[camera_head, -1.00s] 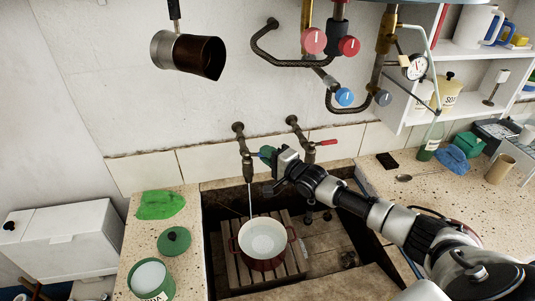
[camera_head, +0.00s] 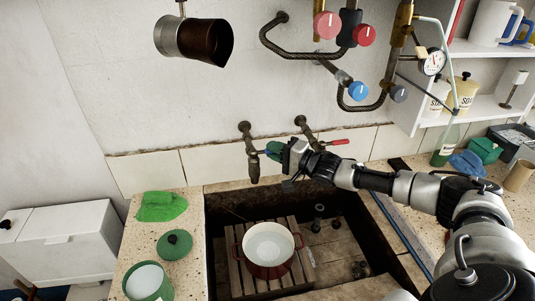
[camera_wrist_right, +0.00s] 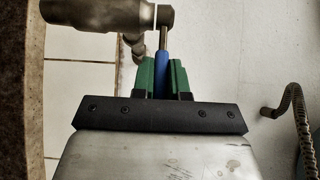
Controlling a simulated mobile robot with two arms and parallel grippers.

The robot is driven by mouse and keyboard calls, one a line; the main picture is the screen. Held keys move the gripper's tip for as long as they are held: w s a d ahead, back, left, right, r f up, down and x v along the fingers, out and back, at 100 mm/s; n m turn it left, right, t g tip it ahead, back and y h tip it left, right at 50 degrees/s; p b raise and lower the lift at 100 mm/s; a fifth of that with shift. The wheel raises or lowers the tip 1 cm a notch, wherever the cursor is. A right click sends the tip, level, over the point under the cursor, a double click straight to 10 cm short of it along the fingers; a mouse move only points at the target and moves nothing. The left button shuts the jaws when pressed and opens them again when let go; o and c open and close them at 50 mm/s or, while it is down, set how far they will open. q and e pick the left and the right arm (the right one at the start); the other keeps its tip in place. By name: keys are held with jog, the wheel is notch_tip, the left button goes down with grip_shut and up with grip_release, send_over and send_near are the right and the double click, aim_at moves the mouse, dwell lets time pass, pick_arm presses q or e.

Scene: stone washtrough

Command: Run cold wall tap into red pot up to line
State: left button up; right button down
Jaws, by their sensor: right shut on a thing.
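The red pot (camera_head: 268,272) stands upright on a slatted wooden rack (camera_head: 237,278) in the sunken trough, under the left wall tap (camera_head: 253,168). Its inside is pale; I cannot make out the line or the exact water level. No stream shows between tap and pot. My right gripper (camera_head: 273,150) has green fingers shut on the tap's blue lever. In the right wrist view the blue lever (camera_wrist_right: 161,75) sits between the fingers, joined to the metal tap body (camera_wrist_right: 105,13). My left gripper is not in view.
A second wall tap with a red lever (camera_head: 339,142) is just right of my gripper. A green cloth (camera_head: 161,206), green lid (camera_head: 174,244) and green tin (camera_head: 148,283) occupy the left counter. Pipes with red and blue knobs (camera_head: 358,91) hang above.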

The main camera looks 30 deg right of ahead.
jog(key=shift+d+r, duration=0.15)
jog(key=shift+r, duration=0.05)
jog(key=c, duration=1.3)
grip_release()
jog(key=shift+w, duration=0.15)
jog(key=shift+o, duration=0.8)
jog(key=shift+w+f, duration=0.15)
jog(key=shift+f, duration=0.1)
jog(key=shift+s+d, duration=0.2)
jog(key=shift+s, duration=0.25)
jog(key=b+v, duration=0.2)
jog(key=v, duration=0.7)
jog(key=shift+s+d+b, duration=0.25)
jog(key=shift+d+b, duration=0.1)
